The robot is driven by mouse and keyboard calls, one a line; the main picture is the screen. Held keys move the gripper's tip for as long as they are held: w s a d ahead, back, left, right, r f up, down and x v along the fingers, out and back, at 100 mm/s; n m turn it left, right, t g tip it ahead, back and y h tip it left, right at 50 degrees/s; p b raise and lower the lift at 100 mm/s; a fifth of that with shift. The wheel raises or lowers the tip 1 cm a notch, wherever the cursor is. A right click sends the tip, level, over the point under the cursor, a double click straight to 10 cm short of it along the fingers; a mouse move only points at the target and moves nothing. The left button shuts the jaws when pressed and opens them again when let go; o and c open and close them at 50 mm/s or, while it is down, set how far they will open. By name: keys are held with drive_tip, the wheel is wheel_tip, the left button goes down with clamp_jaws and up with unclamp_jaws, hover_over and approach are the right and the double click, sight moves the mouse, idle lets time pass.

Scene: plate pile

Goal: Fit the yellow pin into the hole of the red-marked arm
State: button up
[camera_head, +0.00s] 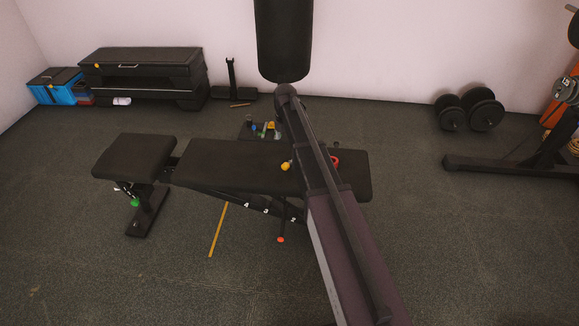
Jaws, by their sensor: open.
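A small yellow piece (286,166) shows at the bench pad, just left of my arm; it may be the yellow pin, but it is too small to tell. A red ring-like piece (335,161) shows right of my arm at the pad, partly covered by the arm. I cannot tell whether it is the red mark, and I see no clear hole. My arm reaches from the bottom right up across the bench. My gripper cannot be made out in this view.
The black bench (232,165) fills the middle. A yellow strip (218,230) lies on the floor before it. A black bag-like cylinder (285,40) hangs behind. Dumbbells (468,110) and a rack base (500,165) stand right. A step platform (140,72) stands back left. The front floor is clear.

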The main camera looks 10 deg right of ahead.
sight(287, 163)
drive_tip(key=shift+f+b, duration=3.15)
drive_tip(key=shift+f, duration=0.25)
drive_tip(key=shift+f, duration=0.1)
drive_tip(key=shift+s+d+f+b, duration=0.1)
drive_tip(key=shift+f+b, duration=1.15)
drive_tip(key=shift+b, duration=0.05)
drive_tip(key=shift+s+d+f+b, duration=0.1)
drive_tip(key=shift+f+b, duration=1.15)
drive_tip(key=shift+b, duration=0.05)
clamp_jaws()
